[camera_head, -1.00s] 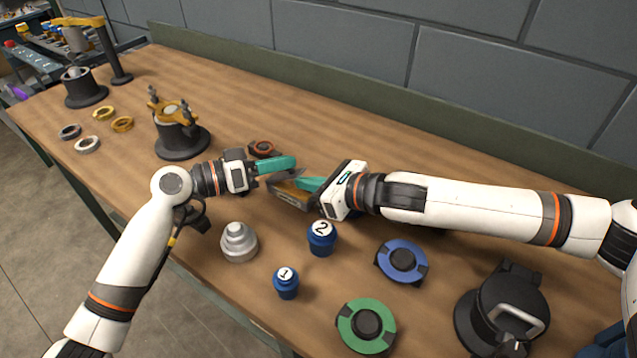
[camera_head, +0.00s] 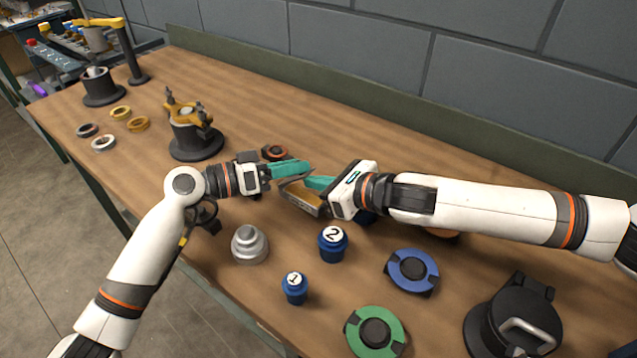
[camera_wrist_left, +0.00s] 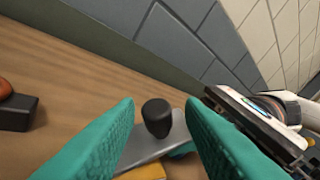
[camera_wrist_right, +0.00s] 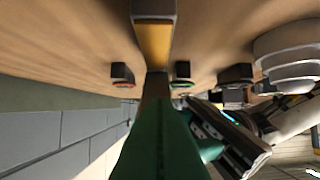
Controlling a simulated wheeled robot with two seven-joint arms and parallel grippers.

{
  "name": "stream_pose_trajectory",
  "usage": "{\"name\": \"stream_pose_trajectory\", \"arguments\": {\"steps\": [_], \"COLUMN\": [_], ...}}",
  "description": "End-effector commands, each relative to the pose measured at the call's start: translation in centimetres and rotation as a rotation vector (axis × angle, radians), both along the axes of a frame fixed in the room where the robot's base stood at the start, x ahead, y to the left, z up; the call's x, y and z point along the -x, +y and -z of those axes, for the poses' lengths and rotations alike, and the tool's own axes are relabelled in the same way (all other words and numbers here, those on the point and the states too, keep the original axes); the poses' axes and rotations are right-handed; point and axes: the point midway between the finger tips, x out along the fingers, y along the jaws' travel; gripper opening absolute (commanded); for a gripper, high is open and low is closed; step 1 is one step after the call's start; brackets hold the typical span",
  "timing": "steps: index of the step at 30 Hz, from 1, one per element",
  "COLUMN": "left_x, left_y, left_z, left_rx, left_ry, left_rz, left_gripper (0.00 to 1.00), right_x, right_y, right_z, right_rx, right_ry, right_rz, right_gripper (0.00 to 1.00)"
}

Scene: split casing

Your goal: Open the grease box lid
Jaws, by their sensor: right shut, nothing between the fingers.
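The grease box (camera_head: 302,204) is a small grey box on the wooden table between my two grippers, with orange-yellow inside. The box also shows in the right wrist view (camera_wrist_right: 154,18). A grey plate with a black knob (camera_wrist_left: 157,118), seemingly its lid, shows in the left wrist view, with yellow below it. Fingers hide how far the lid is off the box. My left gripper (camera_head: 308,168) is open; its fingertips (camera_wrist_left: 160,108) stand apart on either side of the knob's line of view. My right gripper (camera_head: 308,182) is shut and empty close to the box's right end.
A blue disc (camera_head: 412,270), green disc (camera_head: 375,333) and black lidded pot (camera_head: 513,325) lie right.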

Motion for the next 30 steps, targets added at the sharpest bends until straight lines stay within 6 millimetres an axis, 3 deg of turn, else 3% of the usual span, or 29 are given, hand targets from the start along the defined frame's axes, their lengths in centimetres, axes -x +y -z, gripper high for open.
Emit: {"name": "stream_pose_trajectory", "arguments": {"steps": [11,24,30], "left_x": [0.6,3.9,5.0], "left_y": [0.0,7.8,10.1], "left_z": [0.4,-0.6,-1.1], "left_rx": [-0.004,-0.002,-0.001], "left_ry": [0.009,0.006,0.002], "left_rz": [0.014,0.004,0.004], "left_gripper": [0.39,0.39,0.39], "right_x": [-0.1,-0.1,0.0], "right_y": [0.2,0.0,0.0], "right_z": [-0.6,-0.2,-0.1], "right_rx": [-0.008,-0.003,-0.001], "right_ry": [-0.010,-0.003,-0.001], "right_rz": [-0.003,0.000,0.001], "right_gripper": [0.00,0.00,0.00]}}
